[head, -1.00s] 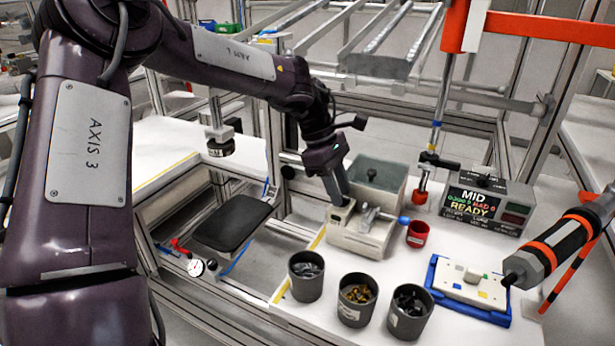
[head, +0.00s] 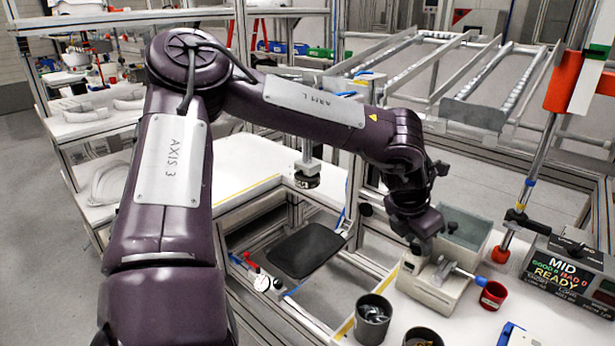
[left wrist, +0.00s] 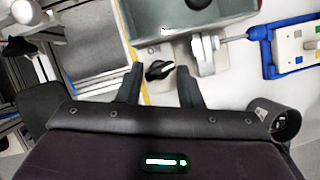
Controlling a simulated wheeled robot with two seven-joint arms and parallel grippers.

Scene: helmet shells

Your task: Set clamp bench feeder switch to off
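The clamp bench feeder (head: 433,288) is a pale box with a grey hopper (head: 468,232) on the white bench. Its switch, a black rotary knob (left wrist: 158,70), shows in the left wrist view beside a label that seems to read ON. A white mark on the knob points roughly to the upper right; its exact setting is hard to tell. My left gripper (head: 417,250) points down at the feeder's left end. In the left wrist view, my left gripper (left wrist: 159,84) is open, one finger on each side of the knob, with gaps visible. My right gripper is out of view.
A red cup (head: 493,296) stands right of the feeder and a grey cup of parts (head: 372,318) in front. A display box (head: 568,272) reads MID, READY. A metal roller rack (head: 480,110) is behind. A blue-framed tray (left wrist: 290,45) lies to the right.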

